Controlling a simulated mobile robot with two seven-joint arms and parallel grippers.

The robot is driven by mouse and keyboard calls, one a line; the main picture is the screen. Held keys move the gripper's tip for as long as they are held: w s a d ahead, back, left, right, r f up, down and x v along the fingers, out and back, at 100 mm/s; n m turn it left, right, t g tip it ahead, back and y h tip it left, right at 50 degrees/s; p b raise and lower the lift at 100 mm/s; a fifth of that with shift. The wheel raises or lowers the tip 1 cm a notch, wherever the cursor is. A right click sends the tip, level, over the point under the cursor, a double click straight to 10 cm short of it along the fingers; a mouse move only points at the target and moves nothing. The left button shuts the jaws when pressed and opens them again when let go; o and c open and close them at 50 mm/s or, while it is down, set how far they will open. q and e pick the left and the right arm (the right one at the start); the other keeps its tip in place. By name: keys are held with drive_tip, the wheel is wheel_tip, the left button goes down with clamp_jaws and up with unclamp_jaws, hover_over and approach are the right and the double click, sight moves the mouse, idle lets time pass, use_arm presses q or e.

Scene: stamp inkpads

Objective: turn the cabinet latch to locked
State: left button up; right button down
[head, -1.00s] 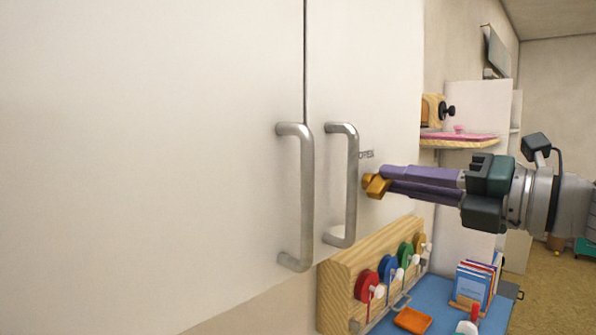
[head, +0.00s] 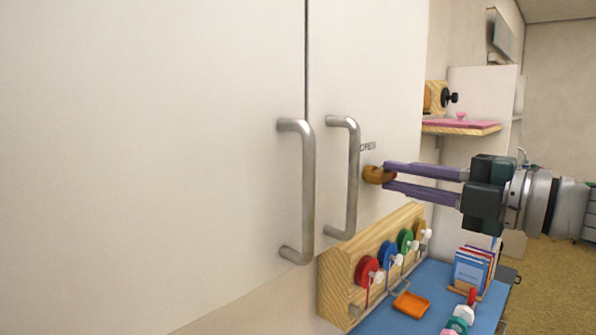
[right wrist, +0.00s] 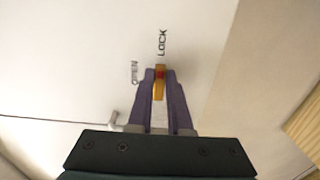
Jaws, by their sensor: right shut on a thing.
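The cabinet latch (head: 378,174) is a small orange-brown handle on the white cabinet door (head: 390,90). My right gripper (head: 388,174) has two purple fingers and is shut on the latch. The right wrist view shows the latch (right wrist: 160,83) between the fingertips (right wrist: 160,82), with a red patch near its top. There it points roughly at the printed word LOCK (right wrist: 162,43); the word OPEN (right wrist: 135,73) is to its left. In the head view OPEN (head: 368,146) is just above the latch, and LOCK cannot be made out. My left gripper is out of view.
Two grey door handles (head: 307,190) and (head: 352,180) stand left of the latch. Below is a wooden rack (head: 335,278) with coloured discs above a blue surface (head: 400,322) holding books (head: 472,268) and an orange tray (head: 411,304). A shelf (head: 460,127) is at the right.

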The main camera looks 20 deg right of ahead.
idle(0.3)
drive_tip(key=c, duration=0.8)
unclamp_jaws()
drive_tip(key=shift+c, duration=0.2)
drive_tip(key=shift+s+d+f+b, duration=0.15)
drive_tip(key=shift+s+b, duration=0.1)
drive_tip(key=shift+s, duration=0.1)
drive_tip(key=shift+s+d+f+b, duration=0.1)
drive_tip(key=shift+s+d+b, duration=0.05)
drive_tip(key=shift+s+b, duration=0.15)
drive_tip(key=b+v, duration=0.2)
drive_tip(key=v, duration=0.6)
drive_tip(key=shift+s+r, duration=0.25)
drive_tip(key=shift+d+m+h, duration=0.1)
drive_tip(key=shift+m+h, duration=0.2)
